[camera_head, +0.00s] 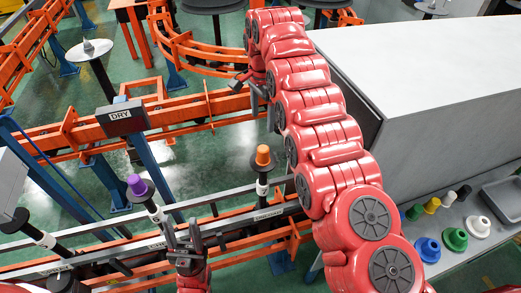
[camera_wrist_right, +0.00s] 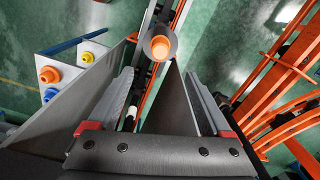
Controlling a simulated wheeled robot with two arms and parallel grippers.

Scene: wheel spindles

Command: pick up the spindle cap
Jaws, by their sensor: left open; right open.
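An orange spindle cap (camera_head: 263,155) sits on top of an upright spindle on the rail. It also shows in the right wrist view (camera_wrist_right: 160,47), beyond the fingertips and roughly in line with the gap. A purple cap (camera_head: 138,186) tops another spindle to its left. My right gripper (camera_head: 251,88) is open and empty, up and behind the orange cap in the head view; it also shows in the right wrist view (camera_wrist_right: 155,80). My left gripper (camera_head: 183,230) is open and empty at the bottom middle, in front of the rail, between the two capped spindles.
The grey bench (camera_head: 458,235) at right holds several caps and bases, including a yellow cap (camera_head: 432,205), a white base (camera_head: 479,227), a blue base (camera_head: 428,249) and a grey tray (camera_head: 503,197). A DRY sign (camera_head: 122,117) stands by orange rails (camera_head: 190,110).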

